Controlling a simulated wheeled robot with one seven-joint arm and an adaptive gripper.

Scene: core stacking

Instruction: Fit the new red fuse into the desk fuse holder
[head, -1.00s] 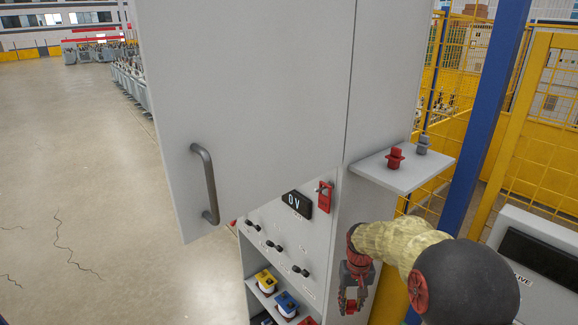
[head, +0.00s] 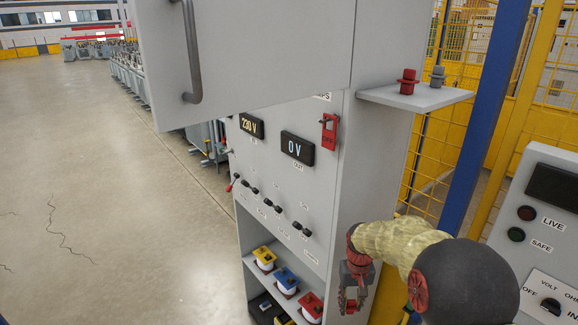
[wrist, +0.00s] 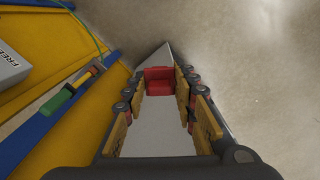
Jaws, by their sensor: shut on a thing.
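My gripper (head: 353,290) hangs low in front of the cabinet's right side in the head view. In the wrist view it is shut on a red block-like piece (wrist: 159,80), which sits between the far ends of the yellow finger pads; I take it for the red fuse. In the head view the arm and gripper hide most of it. A red-topped fuse (head: 311,306) stands on the cabinet's lower shelf beside a blue one (head: 286,280) and a yellow one (head: 264,257). I cannot make out a desk fuse holder.
The cabinet door (head: 260,60) stands open. A side shelf (head: 425,98) carries a red plug (head: 408,81) and a grey one (head: 437,76). A meter console (head: 545,220) stands at the right. In the wrist view, a green-handled tool (wrist: 58,100) lies near a yellow surface. Floor is clear at left.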

